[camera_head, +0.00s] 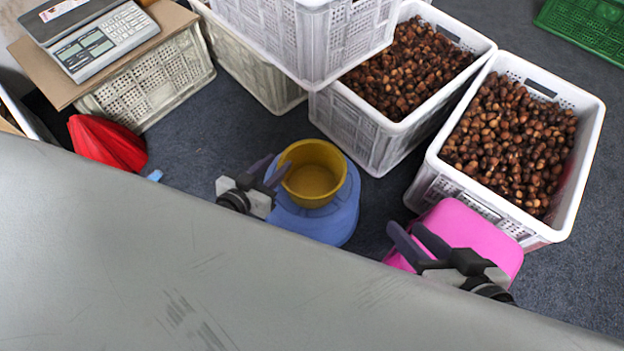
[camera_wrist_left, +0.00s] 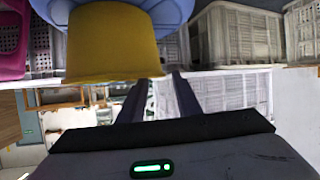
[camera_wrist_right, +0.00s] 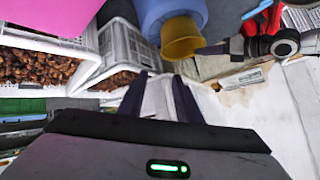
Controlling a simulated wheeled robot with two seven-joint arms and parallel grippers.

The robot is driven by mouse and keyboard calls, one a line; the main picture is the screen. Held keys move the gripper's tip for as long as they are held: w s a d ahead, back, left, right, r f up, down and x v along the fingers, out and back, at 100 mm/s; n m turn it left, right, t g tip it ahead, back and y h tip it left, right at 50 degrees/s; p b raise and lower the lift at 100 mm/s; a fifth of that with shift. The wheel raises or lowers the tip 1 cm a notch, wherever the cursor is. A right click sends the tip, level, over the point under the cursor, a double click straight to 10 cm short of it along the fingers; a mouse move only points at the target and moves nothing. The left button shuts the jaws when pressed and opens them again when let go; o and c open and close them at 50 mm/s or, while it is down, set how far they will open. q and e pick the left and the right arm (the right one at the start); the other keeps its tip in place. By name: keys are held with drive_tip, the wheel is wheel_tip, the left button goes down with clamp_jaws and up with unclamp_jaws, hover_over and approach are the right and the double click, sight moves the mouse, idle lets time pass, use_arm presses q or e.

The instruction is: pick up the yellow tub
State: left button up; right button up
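The yellow tub (camera_head: 312,175) stands upright, its mouth up and empty, on a round blue stool-like base (camera_head: 335,222). My left gripper (camera_head: 278,162) is open at the tub's left side, with its fingertips close to the rim; I cannot tell whether they touch. In the left wrist view the tub (camera_wrist_left: 112,45) is large, at upper left, just beyond the fingertips and not clearly between them. My right gripper (camera_head: 403,226) is open and empty over the pink stool (camera_head: 470,235). The right wrist view also shows the tub (camera_wrist_right: 181,38) beyond its fingers.
White crates (camera_head: 388,143) of chestnuts stand behind and right, another crate (camera_head: 575,205) beside the pink stool. A scale (camera_head: 100,45) sits on a board at upper left. A red object (camera_head: 105,143) lies on the left floor. A grey surface (camera_head: 150,270) fills the foreground.

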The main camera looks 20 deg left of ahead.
sight(285, 156)
use_arm(q)
drive_tip(key=b+x, duration=0.1)
drive_tip(key=x, duration=0.3)
drive_tip(key=shift+f+b, duration=0.1)
drive_tip(key=shift+b, duration=0.25)
drive_tip(key=shift+w, duration=0.3)
use_arm(e)
drive_tip(key=shift+w+a+r+t+y, duration=0.15)
drive_tip(key=shift+a+r+y, duration=0.15)
drive_tip(key=shift+r, duration=0.15)
drive_tip(key=shift+s+a+r+t+y, duration=0.1)
drive_tip(key=shift+a+r+t+y, duration=0.15)
drive_tip(key=shift+r, duration=0.2)
use_arm(q)
drive_tip(key=shift+c, duration=0.3)
clamp_jaws()
